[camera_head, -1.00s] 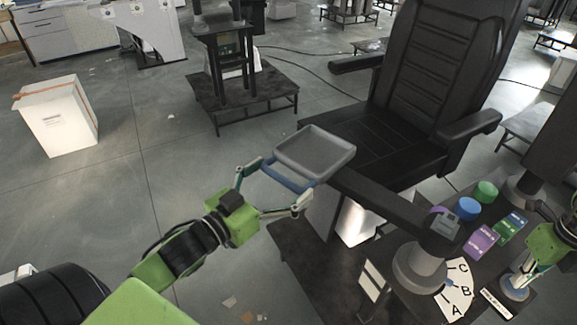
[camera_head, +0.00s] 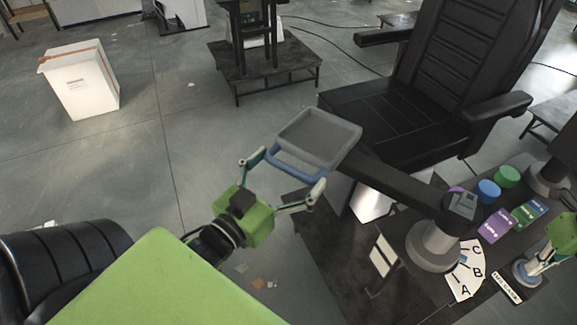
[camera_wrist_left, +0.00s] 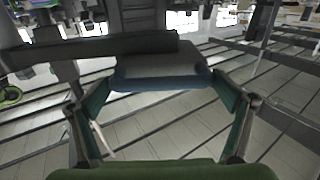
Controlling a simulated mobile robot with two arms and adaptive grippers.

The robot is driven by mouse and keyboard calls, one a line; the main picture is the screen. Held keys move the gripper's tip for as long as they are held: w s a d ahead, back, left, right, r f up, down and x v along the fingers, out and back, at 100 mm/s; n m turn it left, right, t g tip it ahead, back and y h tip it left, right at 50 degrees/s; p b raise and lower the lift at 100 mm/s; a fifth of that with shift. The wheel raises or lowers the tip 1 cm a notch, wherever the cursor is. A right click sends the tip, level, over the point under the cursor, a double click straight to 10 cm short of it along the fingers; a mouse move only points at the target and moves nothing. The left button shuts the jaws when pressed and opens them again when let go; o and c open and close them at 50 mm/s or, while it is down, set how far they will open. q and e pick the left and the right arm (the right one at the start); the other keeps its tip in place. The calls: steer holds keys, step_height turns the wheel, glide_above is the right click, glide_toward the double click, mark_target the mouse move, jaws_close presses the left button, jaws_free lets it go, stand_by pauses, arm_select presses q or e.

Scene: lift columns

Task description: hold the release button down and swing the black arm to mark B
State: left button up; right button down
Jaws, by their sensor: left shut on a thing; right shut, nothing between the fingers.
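The black arm (camera_head: 405,190) runs from a grey column (camera_head: 434,243) to a grey tray (camera_head: 322,135) with a blue handle (camera_head: 295,163). My left gripper (camera_head: 285,182) is shut on the blue handle; the left wrist view also shows the handle (camera_wrist_left: 160,82) between its fingers. A white dial (camera_head: 458,285) with marks A, B and C lies beside the column base. A small blue pointer appears between B and C. My right gripper (camera_head: 534,268) is shut, its tips down at the round release button (camera_head: 526,275), which they partly cover; contact looks likely. The label (camera_head: 507,287) is beside it.
A black chair (camera_head: 400,115) stands behind the arm, its armrest near it. Blue (camera_head: 488,191) and green (camera_head: 507,176) round objects and purple (camera_head: 495,226) and green (camera_head: 529,213) boxes sit beyond the dial.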

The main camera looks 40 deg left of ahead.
arm_select(q)
steer(key=shift+f, duration=0.1)
steer(key=o, duration=1.3)
steer(key=shift+c, duration=0.2)
arm_select(e)
steer(key=shift+d+f, duration=0.1)
arm_select(q)
steer(key=shift+w+d, duration=0.1)
steer(key=shift+w, duration=0.15)
